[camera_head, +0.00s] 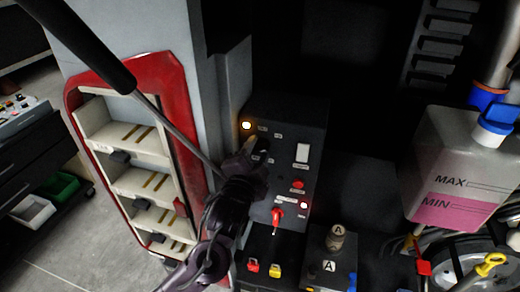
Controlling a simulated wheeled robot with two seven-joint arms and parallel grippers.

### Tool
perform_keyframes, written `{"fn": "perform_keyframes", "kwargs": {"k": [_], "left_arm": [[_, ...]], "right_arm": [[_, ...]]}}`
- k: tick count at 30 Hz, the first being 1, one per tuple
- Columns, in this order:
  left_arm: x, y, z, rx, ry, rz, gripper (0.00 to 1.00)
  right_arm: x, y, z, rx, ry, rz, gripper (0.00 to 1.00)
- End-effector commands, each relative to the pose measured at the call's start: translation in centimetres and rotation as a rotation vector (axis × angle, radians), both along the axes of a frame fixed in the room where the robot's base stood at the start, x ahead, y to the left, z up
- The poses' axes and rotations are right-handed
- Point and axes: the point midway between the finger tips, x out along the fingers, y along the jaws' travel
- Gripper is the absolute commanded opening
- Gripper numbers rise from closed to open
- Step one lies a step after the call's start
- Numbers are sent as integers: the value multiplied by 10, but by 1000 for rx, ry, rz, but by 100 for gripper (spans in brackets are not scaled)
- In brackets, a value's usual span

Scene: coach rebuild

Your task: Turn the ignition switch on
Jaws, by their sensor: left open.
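A dark grey control panel (283,135) stands in the middle of the head view, with a lit amber lamp (247,125), a white rocker (302,152), a red button (298,184), a lit red lamp (304,205) and a red key-like handle (277,215). I cannot tell which control is the ignition switch; part of the panel's left side is hidden behind my gripper. My left gripper (254,157), black, is at the panel's left side, just below the amber lamp. It is open. Whether its fingers touch a control cannot be told. My right gripper is not in view.
A white tank (461,172) with pink fluid and blue caps stands at right. Red (253,265) and yellow (274,271) knobs and a box marked A (329,267) sit below the panel.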

Motion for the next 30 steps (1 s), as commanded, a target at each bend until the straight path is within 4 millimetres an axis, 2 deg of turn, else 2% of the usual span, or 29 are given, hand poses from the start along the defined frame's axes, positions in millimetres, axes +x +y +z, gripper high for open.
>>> {"fn": "perform_keyframes", "kwargs": {"k": [7,30], "left_arm": [[-6,1,-2,0,3,-2,44],[-79,24,-2,-1,3,-3,44]], "right_arm": [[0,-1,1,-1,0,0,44],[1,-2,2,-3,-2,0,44]]}}
